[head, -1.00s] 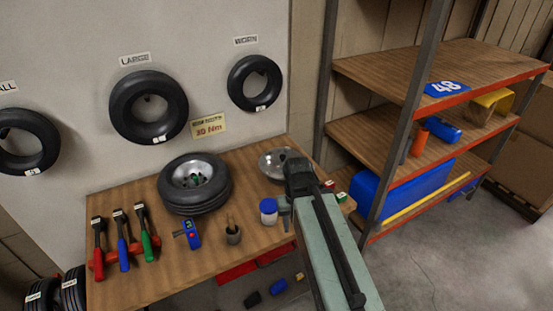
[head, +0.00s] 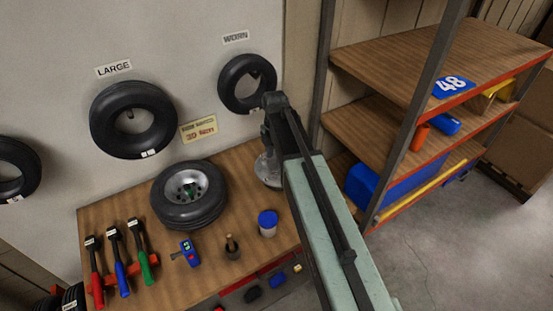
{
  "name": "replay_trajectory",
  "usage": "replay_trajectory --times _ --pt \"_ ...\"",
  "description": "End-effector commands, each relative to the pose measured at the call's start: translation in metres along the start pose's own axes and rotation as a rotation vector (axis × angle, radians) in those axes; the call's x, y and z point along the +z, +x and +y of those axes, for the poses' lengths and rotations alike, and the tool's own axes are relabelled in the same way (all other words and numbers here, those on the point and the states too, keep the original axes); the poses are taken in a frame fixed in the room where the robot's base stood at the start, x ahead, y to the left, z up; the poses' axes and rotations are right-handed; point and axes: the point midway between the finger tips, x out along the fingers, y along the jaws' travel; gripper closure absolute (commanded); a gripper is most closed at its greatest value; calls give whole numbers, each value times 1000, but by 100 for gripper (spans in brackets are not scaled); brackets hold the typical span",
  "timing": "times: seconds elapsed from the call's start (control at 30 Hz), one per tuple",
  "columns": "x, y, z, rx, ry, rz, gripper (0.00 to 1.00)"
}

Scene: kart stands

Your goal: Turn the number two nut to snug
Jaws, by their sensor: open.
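A wheel with a black tire and silver rim (head: 187,195) lies flat on the wooden workbench (head: 120,215). A small green part (head: 189,189) shows at its hub. Single nuts and their numbers are too small to tell apart. My gripper (head: 266,143) is above the back right of the bench, right of the wheel and apart from it. It is open, small in view and partly hidden by my arm. A silver dish-like part (head: 268,172) lies below it, partly covered.
A blue and yellow device (head: 188,252), a small dark cup (head: 232,247) and a blue-lidded jar (head: 267,223) stand along the front. Tires (head: 133,119) hang on the wall behind. A shelf rack (head: 400,120) stands close on the right.

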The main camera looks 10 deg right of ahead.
Motion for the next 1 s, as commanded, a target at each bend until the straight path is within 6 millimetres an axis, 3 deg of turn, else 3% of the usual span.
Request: replay_trajectory --times 0.27,0.63,0.97,1.0 --pt "5 14 -2 0 2 0 51" --pt "10 76 -4 0 11 0 51" --pt "10 79 -5 0 12 0 51" --pt "10 79 -5 0 12 0 56"
